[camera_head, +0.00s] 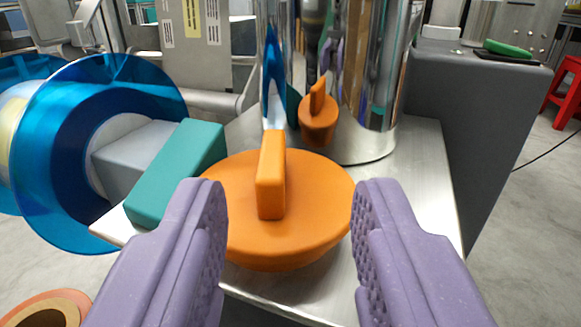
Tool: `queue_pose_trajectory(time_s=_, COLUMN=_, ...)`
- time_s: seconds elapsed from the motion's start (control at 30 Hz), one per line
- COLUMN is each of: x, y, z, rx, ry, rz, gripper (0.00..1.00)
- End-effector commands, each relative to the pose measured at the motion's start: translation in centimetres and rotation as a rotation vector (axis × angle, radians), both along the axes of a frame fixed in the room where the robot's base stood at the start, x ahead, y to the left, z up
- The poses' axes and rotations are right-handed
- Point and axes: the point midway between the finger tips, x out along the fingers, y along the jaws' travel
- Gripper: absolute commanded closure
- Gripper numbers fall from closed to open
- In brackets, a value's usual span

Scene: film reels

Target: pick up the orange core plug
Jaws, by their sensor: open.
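The orange core plug (310,205) is a round disc with an upright orange grip tab (271,176) on top. It sits on a metal table, near its front edge. My gripper (285,215) has two purple padded fingers, spread wide open on either side of the plug. The left finger overlaps the plug's left rim in view, and the right finger lies by its right rim. I cannot tell whether either finger touches it. Nothing is held between the fingers.
A shiny metal cylinder (375,85) stands just behind the plug and reflects it. A teal block (178,172) and a blue reel (45,165) are at the left. The metal table (420,165) is bare at the right. A red stool (567,95) stands far right.

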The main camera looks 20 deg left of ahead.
Motion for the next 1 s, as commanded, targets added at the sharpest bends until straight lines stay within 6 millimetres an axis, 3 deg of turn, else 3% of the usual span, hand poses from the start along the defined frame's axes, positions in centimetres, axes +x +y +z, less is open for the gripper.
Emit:
queue_pose_trajectory(time_s=0.4, x=5.2, y=3.1, z=-0.8, rx=-0.001, ry=0.000, rz=0.001, gripper=0.57)
queue_pose_trajectory(time_s=0.67, x=5.7, y=3.3, z=-0.6, rx=-0.002, ry=0.001, rz=0.001, gripper=0.57)
queue_pose_trajectory(time_s=0.87, x=5.7, y=3.3, z=-0.6, rx=-0.002, ry=0.001, rz=0.000, gripper=0.99)
queue_pose_trajectory(time_s=1.0, x=5.7, y=3.3, z=-0.6, rx=-0.002, ry=0.001, rz=0.000, gripper=1.00)
